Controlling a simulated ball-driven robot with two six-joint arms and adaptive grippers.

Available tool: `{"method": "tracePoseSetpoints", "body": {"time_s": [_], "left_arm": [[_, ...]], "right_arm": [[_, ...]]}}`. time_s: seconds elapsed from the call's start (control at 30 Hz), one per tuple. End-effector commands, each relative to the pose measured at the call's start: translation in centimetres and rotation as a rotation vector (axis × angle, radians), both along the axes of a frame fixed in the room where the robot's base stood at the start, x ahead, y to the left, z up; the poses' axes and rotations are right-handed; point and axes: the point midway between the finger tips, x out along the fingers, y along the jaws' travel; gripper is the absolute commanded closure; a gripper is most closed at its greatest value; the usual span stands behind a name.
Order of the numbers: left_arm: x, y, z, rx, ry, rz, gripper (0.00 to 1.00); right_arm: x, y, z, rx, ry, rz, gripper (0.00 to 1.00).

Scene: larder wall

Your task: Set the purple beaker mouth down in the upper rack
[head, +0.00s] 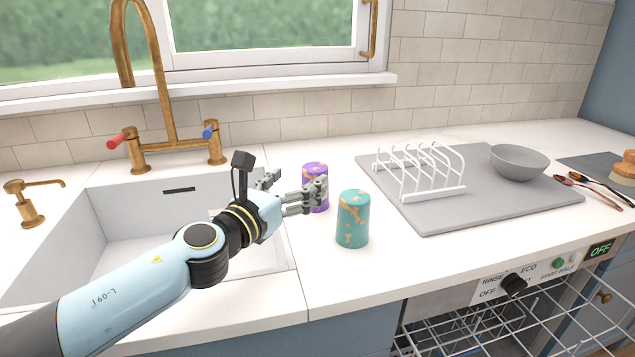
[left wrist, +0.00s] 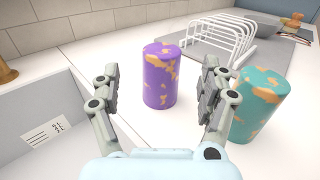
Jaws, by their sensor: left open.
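The purple beaker (head: 314,171) with orange patches stands on the counter just right of the sink, its closed end up, so it looks mouth down. It also shows in the left wrist view (left wrist: 160,78). My left gripper (head: 298,190) is open, with its fingers pointing at the purple beaker; in the left wrist view the beaker stands between and beyond the fingertips (left wrist: 158,85), not gripped. The upper rack (head: 480,320), white wire, is pulled out of the dishwasher at the lower right; part is cut off by the frame. My right gripper is not in view.
A teal beaker (head: 353,220) stands close by, right of the left gripper's fingers. A grey mat (head: 480,207) holds a white dish rack (head: 425,180) and a grey bowl (head: 519,162). The sink (head: 140,215) and brass tap (head: 160,90) lie left.

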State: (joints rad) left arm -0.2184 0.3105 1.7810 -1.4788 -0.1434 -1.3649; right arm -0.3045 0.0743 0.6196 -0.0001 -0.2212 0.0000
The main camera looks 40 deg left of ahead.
Motion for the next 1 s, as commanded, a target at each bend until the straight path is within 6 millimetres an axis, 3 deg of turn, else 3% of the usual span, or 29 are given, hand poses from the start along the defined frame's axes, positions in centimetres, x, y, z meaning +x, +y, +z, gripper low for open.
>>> {"method": "tracePoseSetpoints", "body": {"time_s": [0.13, 0.5, 0.77, 1.0], "left_arm": [[1.5, 0.1, 0.1, -0.004, 0.000, 0.002, 0.22], [6.3, 0.2, 0.3, -0.006, 0.000, 0.002, 0.22], [6.7, 0.2, 0.3, -0.006, 0.001, 0.002, 0.22], [6.7, 0.3, 0.3, -0.006, 0.000, 0.002, 0.49]], "right_arm": [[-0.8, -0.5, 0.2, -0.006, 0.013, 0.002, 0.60], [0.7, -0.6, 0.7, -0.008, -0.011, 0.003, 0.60], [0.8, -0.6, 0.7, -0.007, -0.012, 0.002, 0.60], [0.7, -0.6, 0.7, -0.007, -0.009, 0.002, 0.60]]}}
